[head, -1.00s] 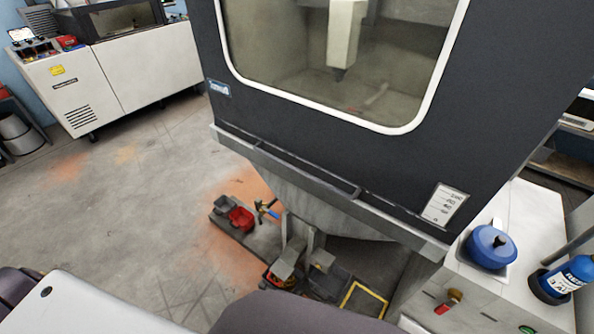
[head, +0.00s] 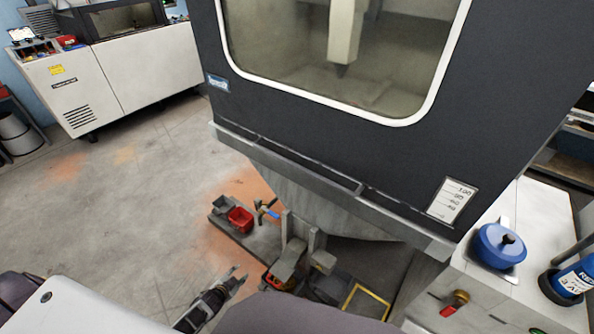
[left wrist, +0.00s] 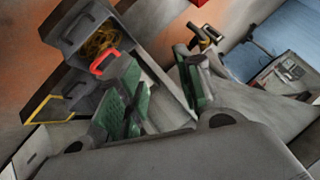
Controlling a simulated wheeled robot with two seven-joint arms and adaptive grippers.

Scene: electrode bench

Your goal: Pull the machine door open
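The machine door (head: 500,75) is a dark panel with a large white-rimmed window, filling the upper middle and right of the head view. It looks shut, and a spindle shows behind the glass. A grey rail (head: 300,172) runs along its lower edge. My left gripper (head: 238,276) is low in the head view, over the floor, well apart from the door. Its two green-padded fingers are spread with nothing between them in the left wrist view (left wrist: 160,75). My right gripper is not in view.
Below the machine, a low grey platform holds a red bin (head: 241,219) and tools. To the right, a white counter carries a blue lidded pot (head: 498,248) and a blue bottle (head: 574,279). Open floor (head: 120,220) lies to the left.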

